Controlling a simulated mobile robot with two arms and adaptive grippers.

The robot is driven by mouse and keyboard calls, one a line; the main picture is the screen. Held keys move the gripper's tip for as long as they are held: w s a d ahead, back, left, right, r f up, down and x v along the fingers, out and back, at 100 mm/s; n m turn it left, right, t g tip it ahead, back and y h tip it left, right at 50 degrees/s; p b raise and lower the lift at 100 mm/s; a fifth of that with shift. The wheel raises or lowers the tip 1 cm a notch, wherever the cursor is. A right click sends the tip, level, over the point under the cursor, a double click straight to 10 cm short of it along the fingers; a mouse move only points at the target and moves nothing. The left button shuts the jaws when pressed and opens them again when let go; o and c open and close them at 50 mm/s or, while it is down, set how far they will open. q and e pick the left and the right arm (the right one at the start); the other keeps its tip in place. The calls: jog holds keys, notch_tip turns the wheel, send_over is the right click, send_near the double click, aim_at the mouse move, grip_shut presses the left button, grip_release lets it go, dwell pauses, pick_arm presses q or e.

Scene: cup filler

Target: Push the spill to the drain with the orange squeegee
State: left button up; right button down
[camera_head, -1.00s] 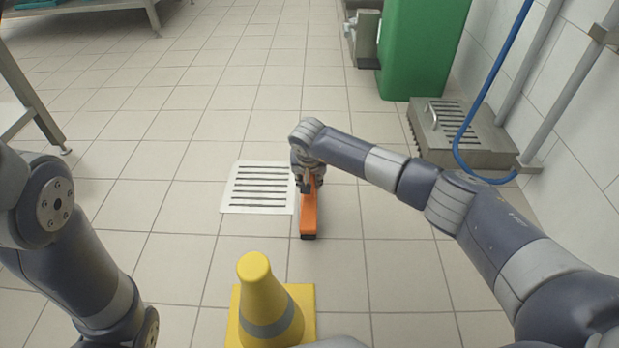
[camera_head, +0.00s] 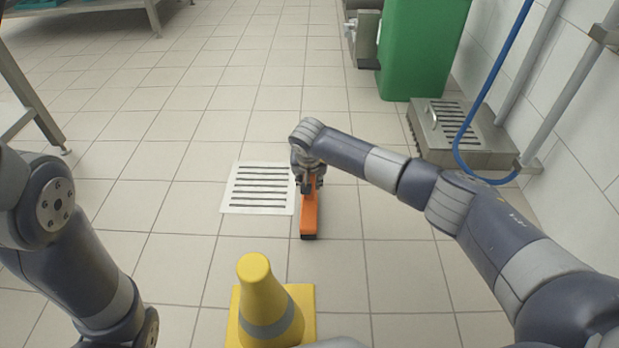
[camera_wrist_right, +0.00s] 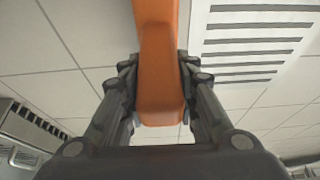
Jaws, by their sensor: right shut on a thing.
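The orange squeegee (camera_head: 309,214) is near the middle of the head view, its long body reaching toward me over the floor tiles. My right gripper (camera_head: 308,184) is shut on its far part. In the right wrist view the orange squeegee (camera_wrist_right: 158,60) runs up between the two fingers of the right gripper (camera_wrist_right: 160,105). The drain (camera_head: 257,188), a pale plate with several dark slots, lies flat just left of the squeegee. It also shows in the right wrist view (camera_wrist_right: 245,72). I cannot make out a spill on the tiles. My left gripper is out of view; only the left arm shows.
A yellow cone (camera_head: 262,300) stands close in front, below the drain. A green bin (camera_head: 420,50), a metal box with a slotted top (camera_head: 465,135) and a blue hose (camera_head: 468,120) are at the right wall.

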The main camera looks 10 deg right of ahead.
jog(key=shift+r, duration=0.15)
notch_tip(320, 180, up, 7)
jog(key=p, duration=0.6)
dwell(0.5)
